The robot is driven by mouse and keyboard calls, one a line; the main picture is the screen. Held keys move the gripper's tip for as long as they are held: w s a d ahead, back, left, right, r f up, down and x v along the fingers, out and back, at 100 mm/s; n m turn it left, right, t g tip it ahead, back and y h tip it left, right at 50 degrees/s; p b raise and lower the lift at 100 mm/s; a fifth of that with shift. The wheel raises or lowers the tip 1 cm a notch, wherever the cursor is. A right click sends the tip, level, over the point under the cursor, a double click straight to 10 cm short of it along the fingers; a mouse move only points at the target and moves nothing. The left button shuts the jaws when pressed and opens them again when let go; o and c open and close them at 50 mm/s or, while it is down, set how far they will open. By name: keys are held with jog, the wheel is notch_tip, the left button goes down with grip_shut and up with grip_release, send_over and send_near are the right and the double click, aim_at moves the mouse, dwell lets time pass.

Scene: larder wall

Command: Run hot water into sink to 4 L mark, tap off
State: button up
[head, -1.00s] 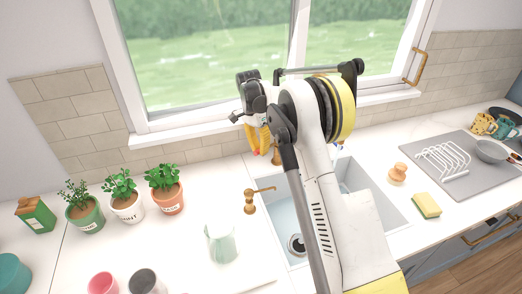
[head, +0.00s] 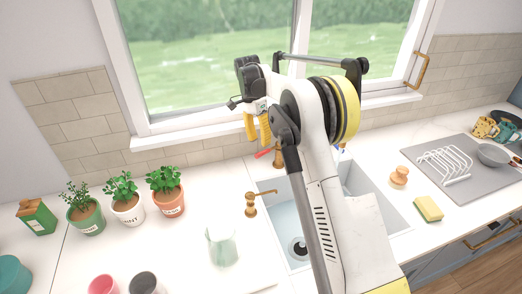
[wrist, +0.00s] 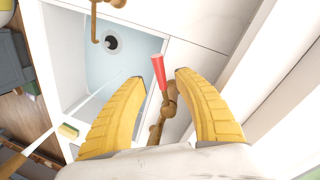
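The tap's brass body (head: 279,157) stands behind the sink (head: 283,218), mostly hidden by my arm in the head view. Its red-tipped lever (head: 263,154) points left there. In the wrist view the red tip (wrist: 159,72) and brass stem (wrist: 168,104) lie between the yellow fingers, nearer the right one. My gripper (head: 258,143) is open, with a gap on both sides of the lever in the wrist view (wrist: 160,76). The basin is pale blue, with a dark drain (wrist: 111,43). I cannot make out a running stream, a water level or the 4 L mark.
A brass dispenser (head: 250,204) and a pale green jug (head: 221,245) stand left of the sink. Potted herbs (head: 126,205) stand further left. A wooden-knobbed brush (head: 399,175), a sponge (head: 428,208) and a drying mat (head: 462,189) lie right. The window (head: 210,50) is close behind my gripper.

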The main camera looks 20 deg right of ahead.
notch_tip(320, 180, up, 6)
jog(key=w, duration=0.1)
jog(key=shift+a+r, duration=0.2)
jog(key=shift+a, duration=0.1)
jog(key=shift+f, duration=0.1)
jog(key=c, duration=0.5)
jog(key=d+f+m+t+y, duration=0.1)
jog(key=s+d+f+m+y, duration=0.1)
jog(key=f+m, duration=0.1)
jog(key=s+d+f+m+t+b, duration=0.1)
jog(key=f, duration=0.1)
jog(key=shift+d+f+m+t+y, duration=0.1)
jog(key=shift+d+m+t+y, duration=0.2)
jog(key=shift+y, duration=0.1)
grip_shut()
jog(key=s+d+f+m+t+y+b, duration=0.25)
jog(key=s+m+t, duration=0.65)
jog(key=s+m, duration=0.5)
jog(key=b, duration=0.3)
send_near(268, 152)
jog(key=w+a+f, duration=0.3)
jog(key=a+f, duration=0.1)
jog(key=f, duration=0.2)
jog(key=shift+w+a, duration=0.3)
